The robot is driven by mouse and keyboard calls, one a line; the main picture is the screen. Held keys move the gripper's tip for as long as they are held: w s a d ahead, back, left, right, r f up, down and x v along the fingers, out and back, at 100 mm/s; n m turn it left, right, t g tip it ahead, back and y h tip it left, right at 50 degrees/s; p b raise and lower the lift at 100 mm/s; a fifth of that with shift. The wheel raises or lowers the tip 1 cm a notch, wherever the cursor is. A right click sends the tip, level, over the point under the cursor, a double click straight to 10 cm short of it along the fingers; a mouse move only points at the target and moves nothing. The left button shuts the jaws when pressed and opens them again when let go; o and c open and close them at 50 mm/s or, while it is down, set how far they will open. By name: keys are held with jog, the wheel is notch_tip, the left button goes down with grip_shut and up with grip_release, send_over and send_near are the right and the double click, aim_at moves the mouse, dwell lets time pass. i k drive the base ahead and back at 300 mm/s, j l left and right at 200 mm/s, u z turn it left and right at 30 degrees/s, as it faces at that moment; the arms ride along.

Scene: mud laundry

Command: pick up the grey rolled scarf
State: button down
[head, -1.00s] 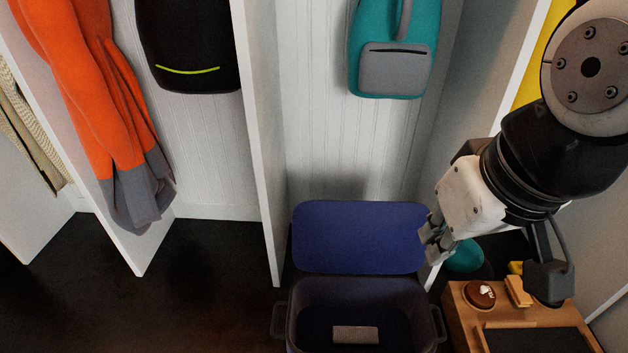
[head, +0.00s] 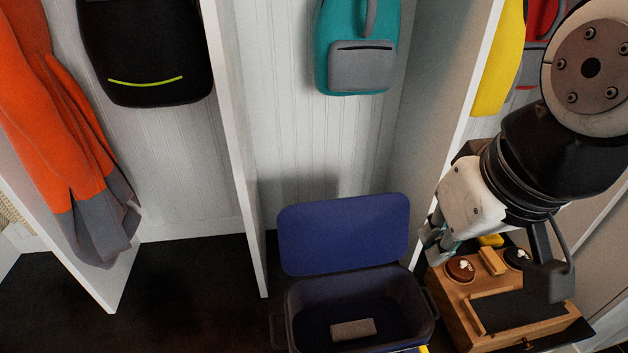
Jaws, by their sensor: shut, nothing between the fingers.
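A small light-grey oblong thing (head: 353,329) lies on the floor of a dark open bin (head: 305,285) at the bottom centre. It may be the grey rolled scarf, but I cannot make out a roll in it. My gripper (head: 432,245) is up and to the right of it, beside the right edge of the bin's raised blue lid (head: 343,233). It is shut and empty, and apart from the grey thing.
A wooden box (head: 452,318) with round tins and a brush stands right of the bin. White cubby dividers (head: 232,150) rise behind. A teal backpack (head: 357,45), black bag (head: 147,50) and orange garment (head: 60,130) hang there. Dark floor (head: 190,290) is clear at left.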

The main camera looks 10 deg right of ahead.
aim_at(357, 330)
jog(key=k+l+u, duration=0.25)
jog(key=l, duration=0.2)
jog(key=k+l+u, duration=0.2)
jog(key=i+l, duration=0.15)
jog(key=i, duration=0.3)
jog(key=j+z, duration=0.45)
jog(key=j, duration=0.25)
jog(key=l+u, duration=0.4)
jog(key=l, duration=0.25)
jog(key=k+l+u, duration=0.15)
jog(key=k, duration=0.5)
